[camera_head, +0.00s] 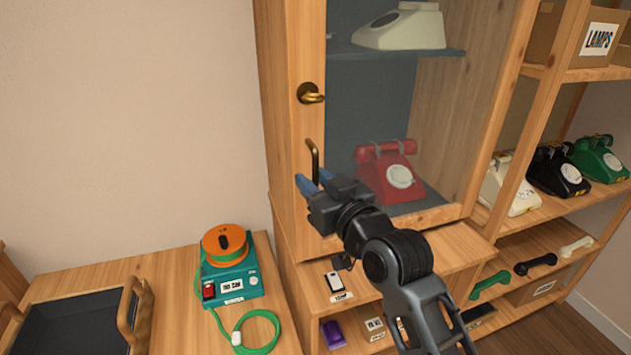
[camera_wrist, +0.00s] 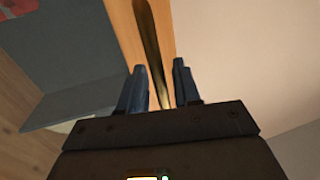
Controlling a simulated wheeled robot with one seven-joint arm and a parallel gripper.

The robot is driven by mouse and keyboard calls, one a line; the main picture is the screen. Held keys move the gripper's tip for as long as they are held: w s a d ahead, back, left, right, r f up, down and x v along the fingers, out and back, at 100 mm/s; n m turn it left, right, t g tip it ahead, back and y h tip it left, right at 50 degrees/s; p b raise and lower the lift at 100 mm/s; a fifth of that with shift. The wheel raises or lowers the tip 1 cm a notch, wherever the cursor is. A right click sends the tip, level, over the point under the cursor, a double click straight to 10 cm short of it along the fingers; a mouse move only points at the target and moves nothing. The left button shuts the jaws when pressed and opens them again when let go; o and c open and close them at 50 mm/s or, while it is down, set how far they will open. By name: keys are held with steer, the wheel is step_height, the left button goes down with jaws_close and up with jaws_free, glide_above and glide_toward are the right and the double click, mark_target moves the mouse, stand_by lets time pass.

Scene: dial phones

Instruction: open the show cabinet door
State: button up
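The show cabinet door (camera_head: 305,48) has a wooden frame with glass and looks shut. A brass bar handle (camera_head: 313,158) stands upright on its left stile, below a round brass knob or latch (camera_head: 311,93). My gripper (camera_head: 312,182) is at the lower end of the handle, its blue fingers apart. In the wrist view the handle (camera_wrist: 150,40) runs between the two blue fingers (camera_wrist: 158,72), with a gap visible on each side. Whether a finger touches the handle farther down is hidden. Behind the glass are a red phone (camera_head: 388,172) and a cream phone (camera_head: 402,27).
A teal box with an orange reel (camera_head: 232,270) and green cord sits on the bench at left, near a dark tray (camera_head: 75,325). Open shelves (camera_head: 560,215) with phones and handsets stand at right. Wall space left of the cabinet is clear.

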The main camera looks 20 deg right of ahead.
jaws_close()
stand_by(0.4)
